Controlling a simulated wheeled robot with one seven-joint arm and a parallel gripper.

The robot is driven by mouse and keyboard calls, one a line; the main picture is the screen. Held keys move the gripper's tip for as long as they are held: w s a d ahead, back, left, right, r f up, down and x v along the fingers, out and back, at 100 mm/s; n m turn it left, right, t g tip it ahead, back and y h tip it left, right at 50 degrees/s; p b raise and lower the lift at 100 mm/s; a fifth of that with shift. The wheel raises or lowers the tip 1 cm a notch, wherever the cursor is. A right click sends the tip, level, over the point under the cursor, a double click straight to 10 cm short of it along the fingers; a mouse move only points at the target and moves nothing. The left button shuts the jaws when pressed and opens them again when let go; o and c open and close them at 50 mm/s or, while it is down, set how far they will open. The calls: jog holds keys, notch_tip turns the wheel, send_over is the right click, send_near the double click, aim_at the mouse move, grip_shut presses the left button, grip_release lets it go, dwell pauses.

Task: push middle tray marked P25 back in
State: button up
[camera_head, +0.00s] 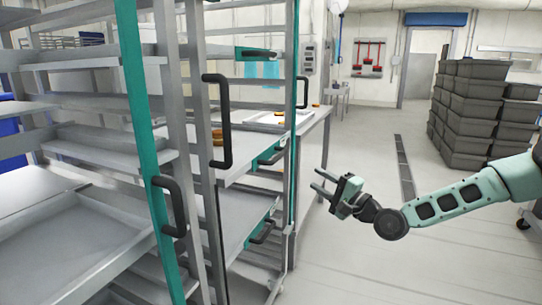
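No P25 mark is readable, so I cannot tell for certain which tray is P25. In the second rack, three teal-fronted trays with black handles show one above another: an upper one (252,53), a middle one (266,158) and a lower one (262,222). The rack's uprights and handles partly hide them, and I cannot tell how far each sticks out. My gripper (320,184) is open and empty, its two fingers apart and pointing left towards the rack. It is in the open space to the right of the trays, apparently touching nothing.
A nearer rack (133,80) with a teal upright, black handles and wide grey trays (70,235) fills the left. A worktable (312,125) with small orange items stands behind the second rack. Stacked dark crates (470,110) stand at the right. The middle floor is clear.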

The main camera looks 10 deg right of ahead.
aim_at(279, 154)
jog(key=x, duration=1.6)
jog(key=shift+w+a, duration=0.15)
jog(key=shift+w, duration=0.1)
grip_shut()
